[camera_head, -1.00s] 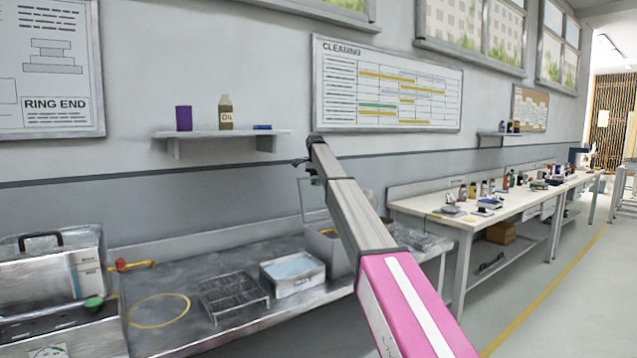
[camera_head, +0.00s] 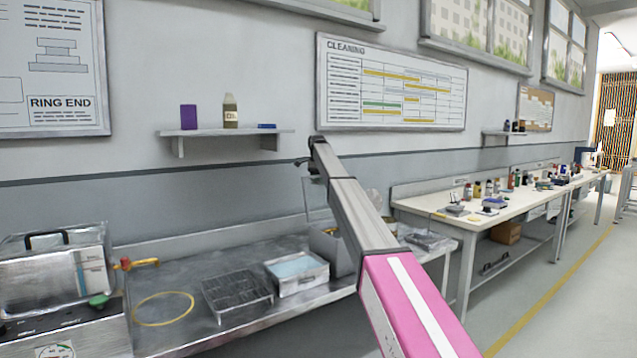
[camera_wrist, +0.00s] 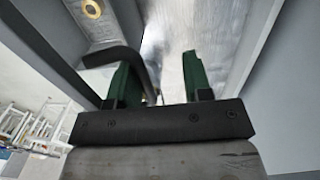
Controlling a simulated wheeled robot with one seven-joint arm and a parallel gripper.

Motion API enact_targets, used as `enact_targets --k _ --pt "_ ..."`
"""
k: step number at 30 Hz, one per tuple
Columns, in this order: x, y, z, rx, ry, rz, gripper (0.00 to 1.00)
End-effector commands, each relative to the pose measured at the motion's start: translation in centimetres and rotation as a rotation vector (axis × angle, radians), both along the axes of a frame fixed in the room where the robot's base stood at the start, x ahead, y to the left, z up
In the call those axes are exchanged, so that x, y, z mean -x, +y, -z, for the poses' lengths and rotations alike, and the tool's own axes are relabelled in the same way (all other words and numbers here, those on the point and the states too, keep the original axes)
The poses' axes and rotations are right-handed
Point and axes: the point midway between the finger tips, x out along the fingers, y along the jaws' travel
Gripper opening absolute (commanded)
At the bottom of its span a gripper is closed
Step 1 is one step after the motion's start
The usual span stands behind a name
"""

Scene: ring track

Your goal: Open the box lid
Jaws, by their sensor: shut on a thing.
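A grey box (camera_head: 325,246) stands on the metal bench, partly hidden behind my arm. A pale flat panel that looks like its lid (camera_head: 317,204) stands raised at its back; its exact angle is hard to tell. The gripper is shut on this handle. How the handle joins the lid cannot be seen clearly.
Left of the box on the metal bench (camera_head: 205,335) are a blue-filled tray (camera_head: 297,284), a dark rack (camera_head: 238,297), a yellow ring (camera_head: 163,321) and a metal case (camera_head: 55,265). A wall shelf (camera_head: 225,132) is above. A white bench (camera_head: 470,212) stands right.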

Motion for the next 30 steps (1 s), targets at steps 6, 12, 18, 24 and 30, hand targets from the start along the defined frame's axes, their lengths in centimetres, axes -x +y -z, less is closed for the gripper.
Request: enact_targets --k 6,12,18,24,30 --pt "-0.1 0.1 0.1 -0.002 -0.003 -0.002 0.38" --pt "0.0 0.0 0.0 -0.001 -0.003 -0.001 0.38" --pt "-0.1 0.0 -0.9 -0.002 -0.004 -0.001 0.38" --pt "-0.3 0.2 -3.7 -0.001 -0.004 -0.001 0.38" --pt "-0.5 0.3 -7.6 -0.001 -0.003 0.0 0.38"
